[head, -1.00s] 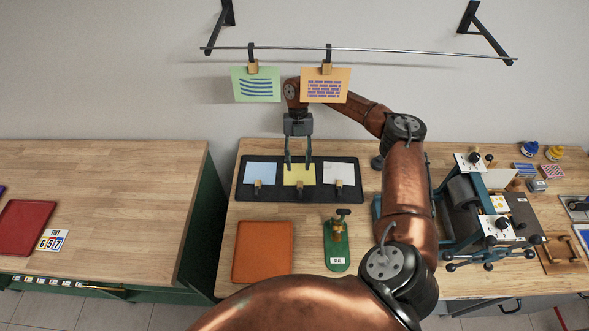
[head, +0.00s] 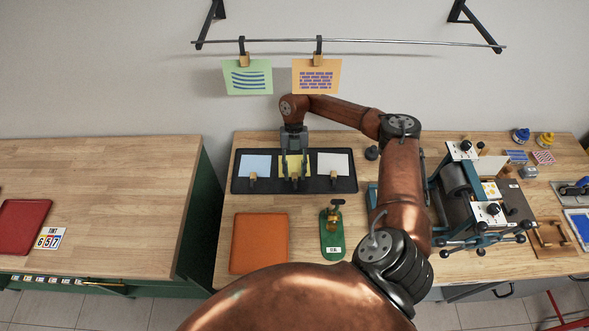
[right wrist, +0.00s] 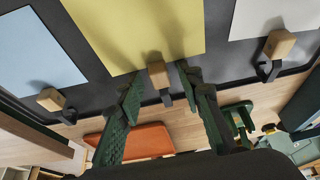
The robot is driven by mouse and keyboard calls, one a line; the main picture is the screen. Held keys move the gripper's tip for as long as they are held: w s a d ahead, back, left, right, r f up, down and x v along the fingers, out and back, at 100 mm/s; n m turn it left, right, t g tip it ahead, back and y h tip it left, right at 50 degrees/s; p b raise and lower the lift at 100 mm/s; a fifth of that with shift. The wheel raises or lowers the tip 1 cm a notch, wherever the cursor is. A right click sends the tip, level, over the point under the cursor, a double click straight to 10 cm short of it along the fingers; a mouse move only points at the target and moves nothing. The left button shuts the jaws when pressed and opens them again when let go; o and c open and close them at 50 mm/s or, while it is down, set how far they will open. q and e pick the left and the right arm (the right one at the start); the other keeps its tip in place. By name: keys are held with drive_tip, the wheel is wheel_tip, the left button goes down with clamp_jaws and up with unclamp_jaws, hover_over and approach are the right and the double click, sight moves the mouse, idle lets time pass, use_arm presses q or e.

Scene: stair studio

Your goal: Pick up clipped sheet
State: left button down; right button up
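The yellow sheet (head: 292,162) lies in the middle of the black tray (head: 244,187), with a wooden clip at its near edge. A blue sheet (head: 255,164) and a white sheet (head: 334,163), each with a clip, lie to either side. My right gripper (head: 294,178) is low over the yellow sheet, fingers apart. In the right wrist view, its fingers (right wrist: 160,86) stand open on either side of the yellow sheet's wooden clip (right wrist: 158,75), with a gap on both sides. Whether the tips reach clip height is hard to tell. My left gripper is out of view.
A green sheet (head: 248,77) and an orange sheet (head: 315,76) hang from the rail (head: 400,45) above my right arm. An orange pad (head: 259,243) and a green stamp stand (head: 332,245) are in front of the tray. A roller press (head: 465,200) stands right.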

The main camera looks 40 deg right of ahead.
drive_tip(key=c, duration=0.5)
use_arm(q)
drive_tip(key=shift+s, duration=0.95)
use_arm(e)
drive_tip(key=shift+c, duration=1.1)
